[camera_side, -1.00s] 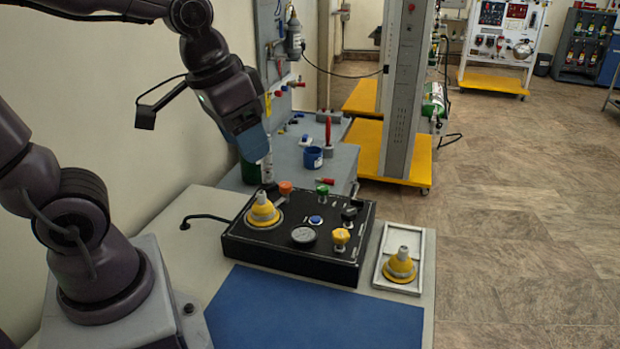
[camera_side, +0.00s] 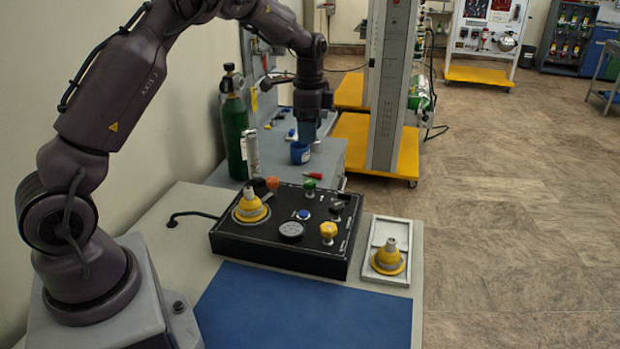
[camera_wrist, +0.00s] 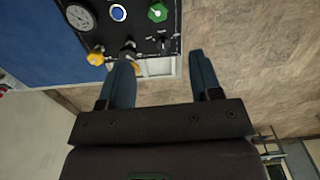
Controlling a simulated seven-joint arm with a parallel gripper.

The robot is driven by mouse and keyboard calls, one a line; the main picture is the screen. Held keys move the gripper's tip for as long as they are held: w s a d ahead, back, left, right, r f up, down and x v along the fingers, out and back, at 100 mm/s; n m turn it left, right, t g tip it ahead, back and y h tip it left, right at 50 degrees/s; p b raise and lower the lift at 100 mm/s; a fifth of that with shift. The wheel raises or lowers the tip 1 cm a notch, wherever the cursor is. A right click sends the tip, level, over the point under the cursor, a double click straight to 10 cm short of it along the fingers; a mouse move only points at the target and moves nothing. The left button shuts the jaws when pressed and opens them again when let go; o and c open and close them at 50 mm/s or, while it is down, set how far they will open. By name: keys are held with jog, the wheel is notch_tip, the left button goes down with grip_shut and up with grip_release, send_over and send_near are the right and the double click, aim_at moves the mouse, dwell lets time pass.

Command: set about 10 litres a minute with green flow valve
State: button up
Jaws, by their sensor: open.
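The green flow valve (camera_side: 310,186) is a small green knob on the back part of the black panel (camera_side: 275,254). It also shows at the top of the wrist view (camera_wrist: 158,12), beyond the fingertips and between their lines. My gripper (camera_side: 306,132) points down, above and behind the panel in the side view, apart from the valve. In the wrist view its two blue-grey fingers (camera_wrist: 162,62) are spread with nothing between them. A round dial gauge (camera_side: 291,230) sits on the panel; its reading is too small to tell.
An orange knob (camera_side: 273,183), a blue button (camera_side: 303,215) and a yellow knob (camera_side: 328,231) are on the panel near the valve. A yellow cone fitting (camera_side: 250,206) stands at its left. A white tray (camera_side: 373,269) lies to the right.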

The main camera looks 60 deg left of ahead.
aim_at(310, 181)
jog(key=shift+m, duration=0.4)
notch_tip(310, 181, down, 13)
jog(key=shift+s+d+f, duration=0.1)
jog(key=c, duration=0.9)
